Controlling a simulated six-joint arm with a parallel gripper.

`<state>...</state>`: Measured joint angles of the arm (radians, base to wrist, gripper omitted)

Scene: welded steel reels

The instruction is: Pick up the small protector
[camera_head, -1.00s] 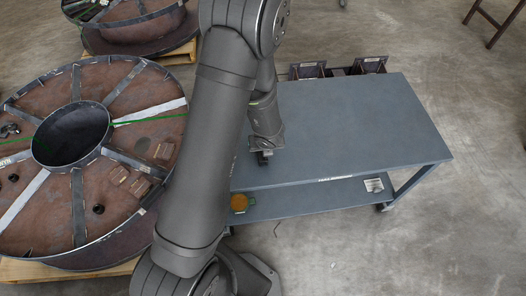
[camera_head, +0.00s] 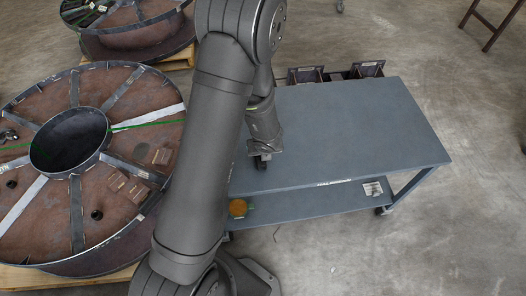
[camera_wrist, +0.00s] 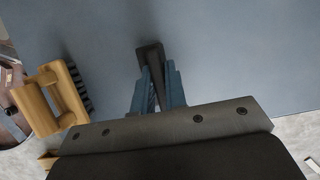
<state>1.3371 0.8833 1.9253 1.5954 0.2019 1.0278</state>
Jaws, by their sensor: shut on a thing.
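The small protector (camera_wrist: 150,58) is a small black piece between my fingertips in the wrist view. My gripper (camera_wrist: 156,85) has its two blue-grey fingers shut on it, with its dark end sticking out past the tips. In the head view my gripper (camera_head: 261,158) is over the left front part of the blue-grey table, and the protector shows there only as a small dark spot. I cannot tell whether the protector touches the tabletop.
A wooden brush with black bristles (camera_wrist: 52,97) is left of my gripper in the wrist view. The tabletop (camera_head: 350,130) is clear to the right. Dark bins (camera_head: 305,75) stand behind the table. A big steel reel (camera_head: 45,215) lies at left. A lower shelf (camera_head: 310,200) holds an orange round thing (camera_head: 238,208).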

